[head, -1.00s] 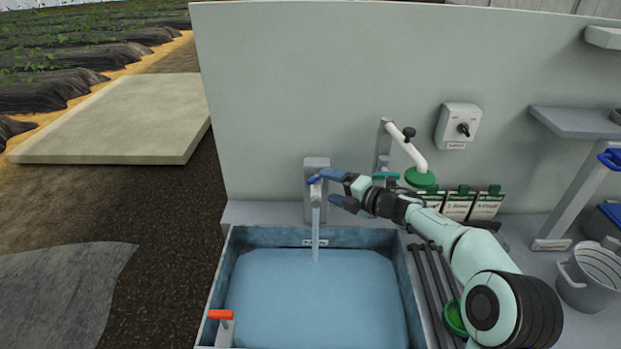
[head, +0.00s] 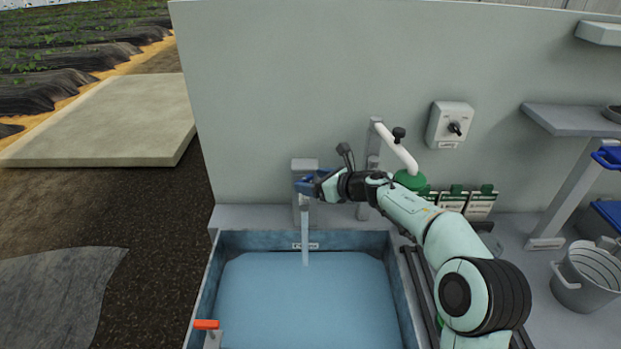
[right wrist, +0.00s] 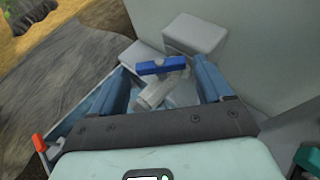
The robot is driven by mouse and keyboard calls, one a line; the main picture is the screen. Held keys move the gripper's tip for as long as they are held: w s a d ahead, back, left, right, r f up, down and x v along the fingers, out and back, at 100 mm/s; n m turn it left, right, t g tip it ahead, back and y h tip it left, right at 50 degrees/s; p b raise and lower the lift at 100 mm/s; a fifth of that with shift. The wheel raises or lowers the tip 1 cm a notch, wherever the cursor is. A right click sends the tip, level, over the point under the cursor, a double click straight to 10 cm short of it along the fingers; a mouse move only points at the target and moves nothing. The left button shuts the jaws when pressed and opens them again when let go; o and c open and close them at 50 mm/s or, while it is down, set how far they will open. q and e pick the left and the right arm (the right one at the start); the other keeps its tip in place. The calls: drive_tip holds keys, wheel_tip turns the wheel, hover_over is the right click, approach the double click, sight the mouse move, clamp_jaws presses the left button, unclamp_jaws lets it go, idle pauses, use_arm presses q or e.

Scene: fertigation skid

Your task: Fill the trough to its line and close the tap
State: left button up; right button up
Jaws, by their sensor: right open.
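The tap (head: 304,166) is a grey block on the back panel with a spout. A stream of water (head: 305,240) runs from it into the blue-grey trough (head: 388,262). Water (head: 305,300) covers the trough floor; I cannot make out a fill line. My right gripper (head: 308,184) is open at the tap and hides its handle in the head view. In the right wrist view, the blue tap handle (right wrist: 161,66) lies crosswise between the open fingers (right wrist: 164,76), with a gap on each side. My left gripper is out of view.
A red-handled valve (head: 206,324) stands at the trough's front left. A grey bucket (head: 582,277) is farther right.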

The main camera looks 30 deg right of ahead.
drive_tip(key=shift+x, duration=0.75)
drive_tip(key=c, duration=0.8)
